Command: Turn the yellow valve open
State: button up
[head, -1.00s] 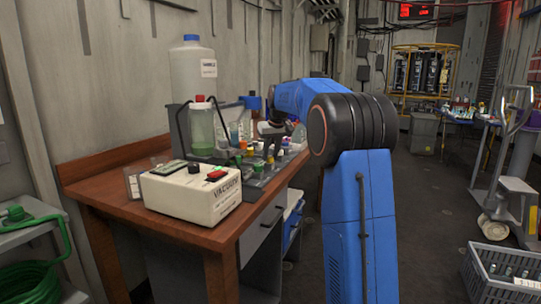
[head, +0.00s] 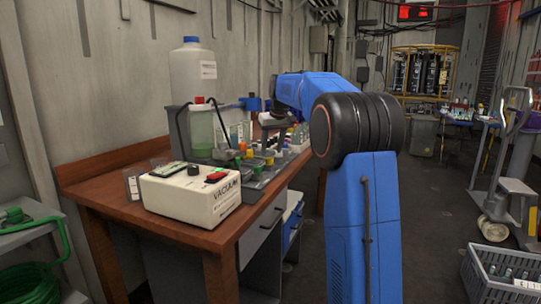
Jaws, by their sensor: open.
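A small yellow knob (head: 269,154), which looks like the yellow valve, sits among several coloured knobs on a grey manifold (head: 255,178) on the wooden bench. My gripper (head: 272,139) is at the end of my blue arm, above and close to the yellow knob. It is small and dark here, and its fingers are hard to make out. The jaws are open. I cannot tell whether they touch the knob or which way its handle is turned.
A white vacuum box (head: 190,193) with a red switch stands at the front of the wooden bench (head: 130,207). A large bottle with a blue cap (head: 192,70) and a green-liquid bottle (head: 201,128) stand behind. A grey crate (head: 500,275) is on the floor at right.

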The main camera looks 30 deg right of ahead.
jog(key=v, duration=1.3)
jog(key=shift+s+a, duration=0.1)
jog(key=shift+a, duration=0.05)
jog(key=s+a+f, duration=0.5)
jog(key=s+a, duration=0.2)
jog(key=s, duration=0.4)
jog(key=s+a+f, duration=0.4)
jog(key=s+a, duration=0.3)
jog(key=s, duration=0.3)
jog(key=s+a+f, duration=0.3)
jog(key=s+f, duration=0.8)
jog(key=s, duration=0.1)
jog(key=s+a+f+n, duration=0.1)
jog(key=s+a+f, duration=0.3)
jog(key=s+f, duration=0.8)
